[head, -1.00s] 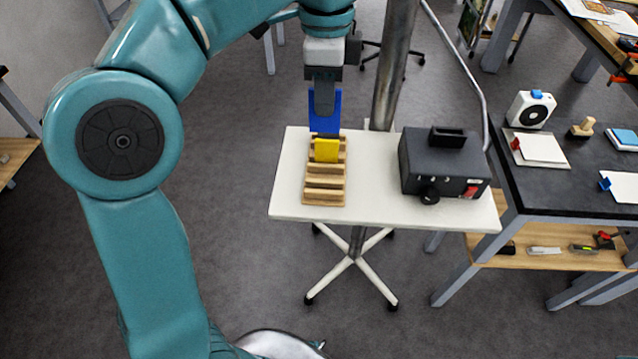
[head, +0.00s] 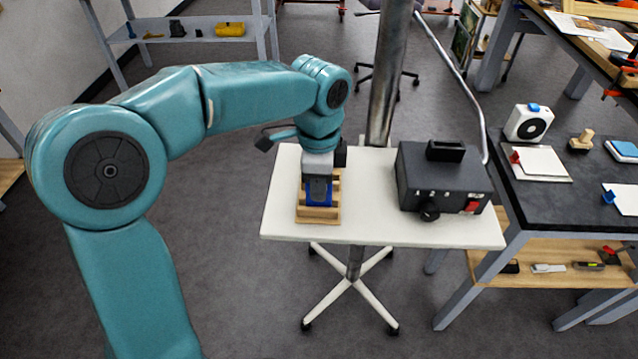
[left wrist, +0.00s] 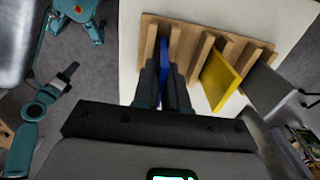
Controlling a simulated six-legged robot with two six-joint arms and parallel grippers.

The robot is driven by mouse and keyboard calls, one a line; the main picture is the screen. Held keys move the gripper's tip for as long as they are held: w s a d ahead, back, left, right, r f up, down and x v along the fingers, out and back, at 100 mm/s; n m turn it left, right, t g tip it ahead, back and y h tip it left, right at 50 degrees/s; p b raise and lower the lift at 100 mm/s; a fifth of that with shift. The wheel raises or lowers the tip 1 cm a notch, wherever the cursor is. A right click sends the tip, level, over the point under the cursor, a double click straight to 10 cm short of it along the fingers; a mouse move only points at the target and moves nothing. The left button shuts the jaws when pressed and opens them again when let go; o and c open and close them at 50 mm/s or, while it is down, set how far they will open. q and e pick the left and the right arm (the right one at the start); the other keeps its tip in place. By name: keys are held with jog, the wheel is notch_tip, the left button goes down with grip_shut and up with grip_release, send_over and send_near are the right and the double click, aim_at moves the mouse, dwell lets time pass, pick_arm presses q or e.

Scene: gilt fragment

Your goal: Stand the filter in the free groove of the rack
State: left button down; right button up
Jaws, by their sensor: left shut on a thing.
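The blue filter (head: 319,191) is a flat plate between the fingers of my left gripper (head: 318,186). It shows edge-on in the left wrist view (left wrist: 164,58), between two wooden bars of the rack. I cannot tell whether its lower edge rests on the groove floor. The wooden rack (head: 318,216) lies on the white table. A yellow filter (left wrist: 220,80) stands tilted in another groove; in the head view my gripper hides it. A dark grey slab (left wrist: 262,80) shows at the rack's far end.
A black box (head: 443,180) with a knob and red switch stands right of the rack on the white table (head: 365,225). A metal pole (head: 386,85) rises behind the table. A dark workbench (head: 560,195) with small items stands at the right.

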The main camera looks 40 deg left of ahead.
pick_arm(q)
jog(key=shift+s, duration=0.2)
jog(key=shift+f, duration=0.15)
jog(key=c, duration=1.2)
grip_release()
jog(key=shift+w, duration=0.15)
jog(key=shift+o, duration=0.2)
jog(key=shift+r, duration=0.2)
jog(key=shift+r, duration=0.35)
notch_tip(320, 180, up, 11)
jog(key=p, duration=0.2)
jog(key=shift+r, duration=0.2)
